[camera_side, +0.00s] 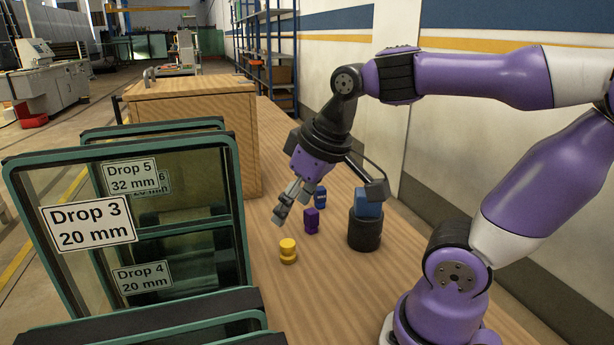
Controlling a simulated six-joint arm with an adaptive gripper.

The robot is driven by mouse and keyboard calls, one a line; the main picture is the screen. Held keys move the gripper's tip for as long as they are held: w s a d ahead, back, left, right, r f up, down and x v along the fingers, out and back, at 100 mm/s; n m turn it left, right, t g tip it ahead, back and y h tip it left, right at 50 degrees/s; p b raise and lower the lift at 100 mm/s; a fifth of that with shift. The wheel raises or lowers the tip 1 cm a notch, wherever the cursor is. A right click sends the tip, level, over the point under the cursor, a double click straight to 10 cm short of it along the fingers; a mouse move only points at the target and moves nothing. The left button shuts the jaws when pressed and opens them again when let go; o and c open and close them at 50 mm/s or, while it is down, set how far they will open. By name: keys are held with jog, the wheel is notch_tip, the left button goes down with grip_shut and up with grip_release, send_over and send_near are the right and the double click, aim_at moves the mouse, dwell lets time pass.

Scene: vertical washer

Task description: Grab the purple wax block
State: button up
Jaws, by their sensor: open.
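The purple wax block (311,221) stands upright on the wooden table, between a yellow block and a blue block. My gripper (283,213) is above the table, a little up and to the left of the purple block in the picture. Its fingers point down and to the left, tilted. It is open and nothing shows between the fingers. The gripper appears apart from the purple block, though the exact depth between them is hard to tell.
A yellow block (288,251) stands nearer the camera and a blue block (320,198) stands behind. A black cylinder (364,232) with a blue piece (367,205) on top is at right. Glass panels labelled Drop (186,255) stand at left; a wooden box (195,110) is behind.

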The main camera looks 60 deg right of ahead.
jog(key=w+d+m+g, duration=0.2)
jog(key=w+d, duration=0.3)
jog(key=d, duration=0.1)
jog(key=m+g, duration=0.3)
send_over(309, 209)
notch_tip(309, 209, down, 7)
jog(key=shift+m, duration=0.3)
jog(key=f, duration=0.5)
jog(key=shift+w+d+f, duration=0.15)
jog(key=shift+w+d, duration=0.1)
jog(key=shift+w, duration=0.1)
jog(key=f, duration=0.5)
jog(key=shift+s+a+f, duration=0.25)
jog(key=shift+s+f, duration=0.05)
jog(key=shift+f, duration=0.1)
grip_shut()
